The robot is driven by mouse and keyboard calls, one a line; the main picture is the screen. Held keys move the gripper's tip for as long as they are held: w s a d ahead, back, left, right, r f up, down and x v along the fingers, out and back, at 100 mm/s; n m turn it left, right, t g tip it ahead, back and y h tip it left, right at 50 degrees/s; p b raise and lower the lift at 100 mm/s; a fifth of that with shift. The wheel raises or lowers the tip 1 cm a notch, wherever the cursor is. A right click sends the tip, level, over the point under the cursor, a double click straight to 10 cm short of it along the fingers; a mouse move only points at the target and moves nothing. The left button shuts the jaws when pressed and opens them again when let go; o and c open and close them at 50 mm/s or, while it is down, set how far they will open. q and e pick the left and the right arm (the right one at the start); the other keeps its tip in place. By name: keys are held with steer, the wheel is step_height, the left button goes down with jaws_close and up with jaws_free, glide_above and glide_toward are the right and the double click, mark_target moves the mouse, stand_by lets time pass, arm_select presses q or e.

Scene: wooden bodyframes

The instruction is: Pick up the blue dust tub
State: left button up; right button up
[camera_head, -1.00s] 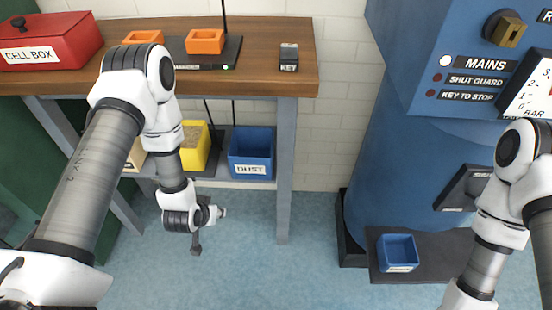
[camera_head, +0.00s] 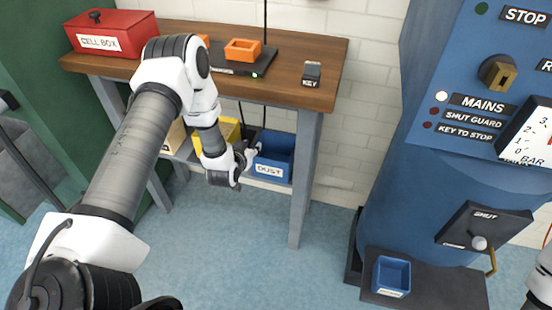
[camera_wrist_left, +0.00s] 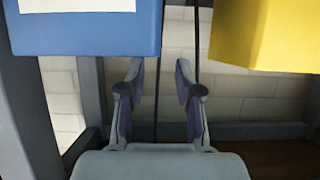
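The blue dust tub (camera_head: 279,164), with a white DUST label, stands on the lower shelf of the bench in the head view. Its blue side (camera_wrist_left: 85,38) fills the upper left of the left wrist view, part of its white label showing. My left gripper (camera_head: 251,152) is at the shelf, in front of the tub's left edge in the head view. In the left wrist view its two fingers (camera_wrist_left: 160,90) are apart, with nothing between them. The tub lies beyond the fingertips to one side, apart from them. My right gripper is out of view.
A yellow tub (camera_head: 228,132) stands left of the dust tub, close to my left gripper. A bench leg (camera_head: 303,185) rises to its right. A second, smaller blue tub (camera_head: 391,276) sits on the dark plate by the blue machine (camera_head: 400,190). The floor between is clear.

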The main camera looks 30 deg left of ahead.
mark_target(257, 142)
arm_select(q)
steer(key=x, duration=0.6)
steer(key=shift+d+f+b, duration=0.15)
steer(key=shift+d+b, duration=0.05)
steer(key=shift+b, duration=0.15)
steer(key=shift+s, duration=0.1)
jaws_close()
